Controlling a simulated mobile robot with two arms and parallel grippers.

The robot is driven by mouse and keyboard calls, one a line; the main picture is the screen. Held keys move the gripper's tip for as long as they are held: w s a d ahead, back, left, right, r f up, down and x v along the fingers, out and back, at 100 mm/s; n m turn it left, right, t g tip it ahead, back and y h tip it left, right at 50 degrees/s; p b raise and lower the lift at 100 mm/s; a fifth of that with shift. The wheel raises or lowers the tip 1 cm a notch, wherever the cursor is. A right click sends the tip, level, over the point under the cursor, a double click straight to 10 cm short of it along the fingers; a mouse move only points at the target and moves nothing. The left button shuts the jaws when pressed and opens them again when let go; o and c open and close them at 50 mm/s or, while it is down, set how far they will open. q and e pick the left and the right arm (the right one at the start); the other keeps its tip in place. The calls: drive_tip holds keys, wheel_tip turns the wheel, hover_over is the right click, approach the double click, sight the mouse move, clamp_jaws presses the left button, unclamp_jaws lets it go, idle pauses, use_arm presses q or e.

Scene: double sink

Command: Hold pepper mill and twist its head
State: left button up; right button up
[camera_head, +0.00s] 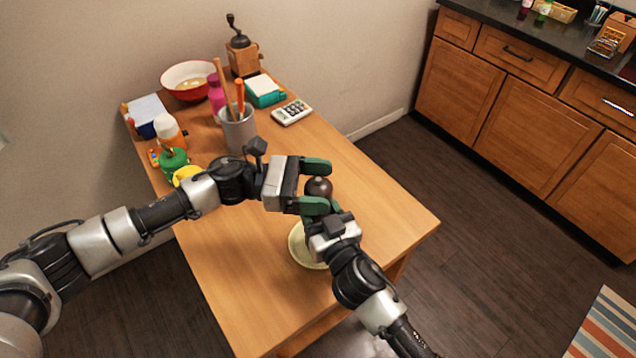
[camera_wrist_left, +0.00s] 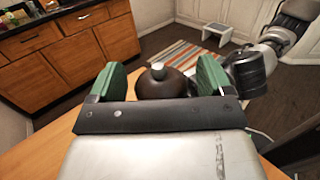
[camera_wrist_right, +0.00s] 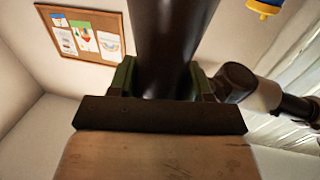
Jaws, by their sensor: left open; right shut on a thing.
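The dark brown pepper mill (camera_head: 319,186) shows its round head between the fingers of my left gripper (camera_head: 322,187) in the head view. In the left wrist view, the head with its pale knob (camera_wrist_left: 158,72) sits between the two green fingers, and my left gripper is open around it. My right gripper (camera_wrist_right: 163,80) is shut on the mill's dark body (camera_wrist_right: 172,40), below the left one. Most of the body is hidden in the head view by my grippers.
A pale plate (camera_head: 299,250) lies on the wooden table (camera_head: 235,285) beside the right gripper. The table's right part is clear.

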use_arm(q)
drive_tip(key=c, duration=0.9)
drive_tip(key=shift+c, duration=0.2)
drive_tip(key=shift+w+m+g, duration=0.1)
drive_tip(key=shift+m+g, duration=0.3)
drive_tip(key=shift+g, duration=0.2)
drive_tip(key=m+g+y, duration=0.1)
drive_tip(key=m+g, duration=0.1)
drive_tip(key=g, duration=0.1)
drive_tip(key=m+g+y, duration=0.1)
drive_tip(key=m+g, duration=0.1)
drive_tip(key=g, duration=0.1)
drive_tip(key=shift+m+g+y, duration=0.3)
drive_tip(key=shift+g+y, duration=0.1)
drive_tip(key=m+g+y, duration=0.5)
drive_tip(key=shift+g+y, duration=0.4)
drive_tip(key=shift+y, duration=0.1)
